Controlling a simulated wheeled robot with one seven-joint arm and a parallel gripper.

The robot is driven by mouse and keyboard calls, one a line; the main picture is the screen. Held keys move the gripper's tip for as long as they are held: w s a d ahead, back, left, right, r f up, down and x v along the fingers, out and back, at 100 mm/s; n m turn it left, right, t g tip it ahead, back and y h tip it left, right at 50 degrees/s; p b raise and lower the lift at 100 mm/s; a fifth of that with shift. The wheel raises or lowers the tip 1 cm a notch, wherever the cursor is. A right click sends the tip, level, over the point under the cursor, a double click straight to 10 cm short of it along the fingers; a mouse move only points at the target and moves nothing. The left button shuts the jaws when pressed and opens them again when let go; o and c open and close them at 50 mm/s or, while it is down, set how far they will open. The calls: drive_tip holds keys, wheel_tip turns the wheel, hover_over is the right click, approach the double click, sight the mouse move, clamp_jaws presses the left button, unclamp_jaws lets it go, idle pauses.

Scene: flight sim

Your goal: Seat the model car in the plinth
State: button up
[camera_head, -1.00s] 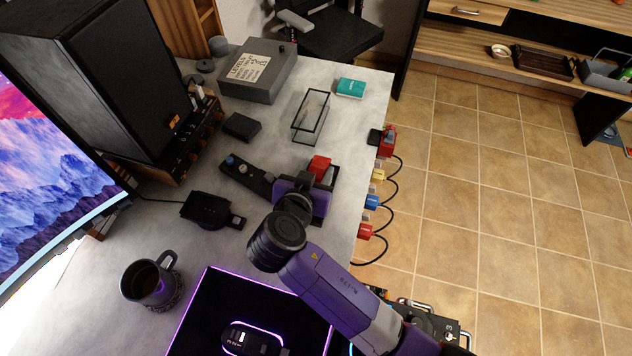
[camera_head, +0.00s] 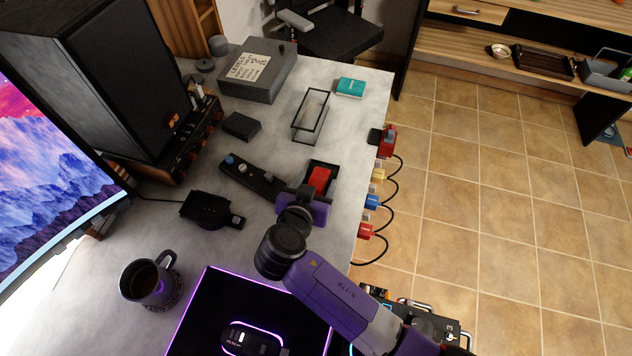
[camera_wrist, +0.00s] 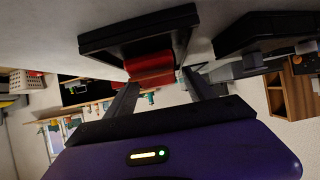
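The red model car (camera_head: 319,180) sits low within the rim of the black plinth (camera_head: 322,163), near the desk's right edge. In the wrist view the car (camera_wrist: 150,66) shows between my two fingertips, against the dark plinth (camera_wrist: 135,30), which appears above it. Whether the car rests fully on the plinth's floor cannot be told.
A dark strip with knobs (camera_head: 252,178) lies close left of the plinth. A clear glass case (camera_head: 311,115) and a teal box (camera_head: 350,87) stand behind it. Coloured plugs with cables (camera_head: 371,201) line the right desk edge. A mug (camera_head: 147,281) stands front left.

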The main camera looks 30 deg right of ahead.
drive_tip(key=shift+r, duration=0.1)
drive_tip(key=shift+a+r, duration=0.1)
drive_tip(key=shift+r, duration=0.05)
drive_tip(key=b+v, duration=0.1)
drive_tip(key=v, duration=1)
drive_tip(key=shift+s+a, duration=0.25)
drive_tip(key=shift+s, duration=0.05)
